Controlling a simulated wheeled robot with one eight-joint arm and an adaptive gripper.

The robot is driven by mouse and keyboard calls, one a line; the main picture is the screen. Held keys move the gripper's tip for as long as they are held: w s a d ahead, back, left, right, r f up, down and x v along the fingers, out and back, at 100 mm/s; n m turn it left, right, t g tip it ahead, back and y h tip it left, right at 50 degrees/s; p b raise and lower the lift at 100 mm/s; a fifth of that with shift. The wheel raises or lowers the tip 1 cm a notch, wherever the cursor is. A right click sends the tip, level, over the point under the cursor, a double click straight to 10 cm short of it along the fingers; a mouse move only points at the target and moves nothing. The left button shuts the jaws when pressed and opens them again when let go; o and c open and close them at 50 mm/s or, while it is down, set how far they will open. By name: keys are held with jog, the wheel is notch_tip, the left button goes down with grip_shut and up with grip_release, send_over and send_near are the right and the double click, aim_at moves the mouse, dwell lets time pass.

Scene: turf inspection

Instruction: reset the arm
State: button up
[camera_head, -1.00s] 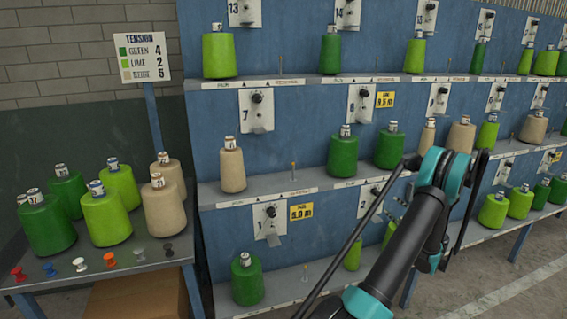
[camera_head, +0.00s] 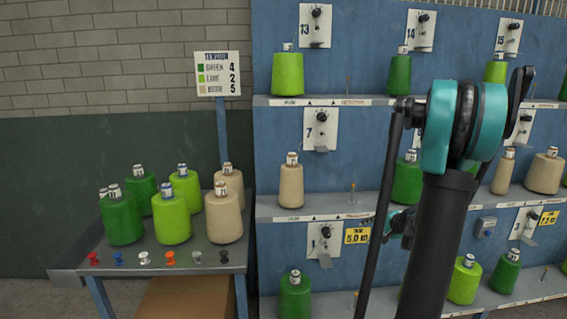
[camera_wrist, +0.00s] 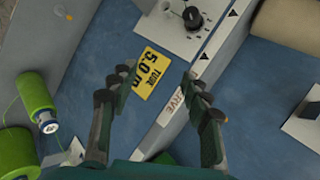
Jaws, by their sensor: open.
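My gripper (camera_wrist: 158,85) shows in the wrist view with its two fingers spread apart and nothing between them. Beyond the fingers are a yellow label (camera_wrist: 150,73) reading about 5.0 and the blue panel of the rack. In the head view my arm stands up in front of the rack, right of the middle, and hides part of the shelves. The gripper's fingers cannot be made out clearly there. The same yellow label (camera_head: 357,236) sits beside the station marked 1 (camera_head: 323,232).
The blue rack (camera_head: 275,130) carries green, lime and beige thread cones on its shelves, close to my arm. A side table (camera_head: 190,258) at the left holds several cones and a row of coloured pins. A tension sign (camera_head: 218,74) stands behind it. Floor shows at the far left.

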jog(key=s+a+n+g+h, duration=0.25)
jog(key=s+a+n, duration=0.35)
jog(key=s+a, duration=0.65)
jog(key=s+f+n+g+h, duration=0.1)
jog(key=s+n, duration=0.1)
jog(key=s, duration=0.5)
jog(key=s+f+n+g+h, duration=0.1)
jog(key=s+f+n, duration=0.1)
jog(key=s, duration=0.5)
jog(key=shift+f+n, duration=0.3)
jog(key=shift+n, duration=0.3)
jog(key=shift+s, duration=0.1)
